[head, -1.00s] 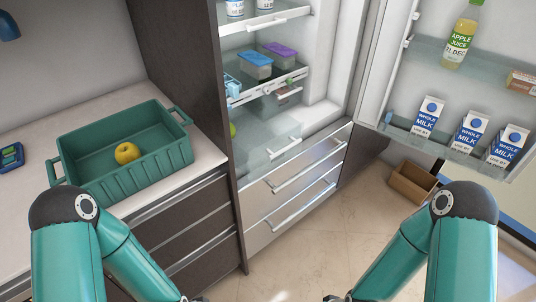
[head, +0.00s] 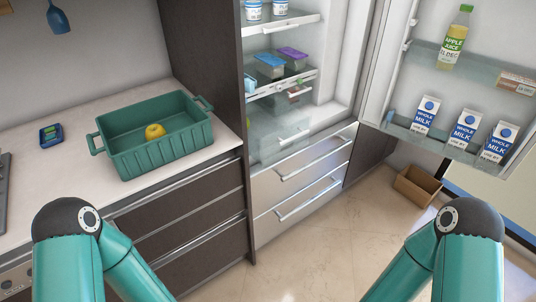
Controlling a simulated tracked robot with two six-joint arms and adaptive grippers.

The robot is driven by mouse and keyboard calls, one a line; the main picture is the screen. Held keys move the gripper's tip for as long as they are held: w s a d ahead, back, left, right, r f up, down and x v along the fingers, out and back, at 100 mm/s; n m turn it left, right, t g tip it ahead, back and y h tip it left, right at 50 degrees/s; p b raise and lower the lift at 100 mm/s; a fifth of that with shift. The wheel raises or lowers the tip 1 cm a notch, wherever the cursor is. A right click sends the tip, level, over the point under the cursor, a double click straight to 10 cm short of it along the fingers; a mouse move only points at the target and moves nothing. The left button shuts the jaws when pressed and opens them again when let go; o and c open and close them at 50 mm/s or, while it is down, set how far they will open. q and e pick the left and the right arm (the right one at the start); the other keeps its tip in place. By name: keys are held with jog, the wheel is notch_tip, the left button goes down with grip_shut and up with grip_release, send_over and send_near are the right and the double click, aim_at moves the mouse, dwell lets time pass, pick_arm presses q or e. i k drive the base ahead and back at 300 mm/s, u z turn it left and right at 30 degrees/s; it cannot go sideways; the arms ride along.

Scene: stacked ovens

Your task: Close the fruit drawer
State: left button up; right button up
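The fridge stands open in the middle of the head view. The fruit drawer (head: 284,139) appears to be the clear bin with a white handle low in the fridge, above the two silver drawers. I cannot tell exactly how far it is pulled out. My two teal arms come in from the lower left and lower right, well short of the drawer. Both grippers are below the bottom edge of the view.
The open fridge door at right holds apple juice (head: 456,38) and milk cartons (head: 466,131). A green crate (head: 180,158) with a yellow apple (head: 155,132) stands on the left counter (head: 70,194). A cardboard box (head: 416,186) lies on the floor. The floor ahead (head: 310,260) is clear.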

aim_at(303, 132)
jog(key=k, duration=0.45)
jog(key=z, duration=0.15)
jog(key=i, duration=0.9)
jog(key=k, duration=0.5)
jog(key=z, duration=0.95)
jog(key=i, duration=0.7)
jog(key=u, duration=1.15)
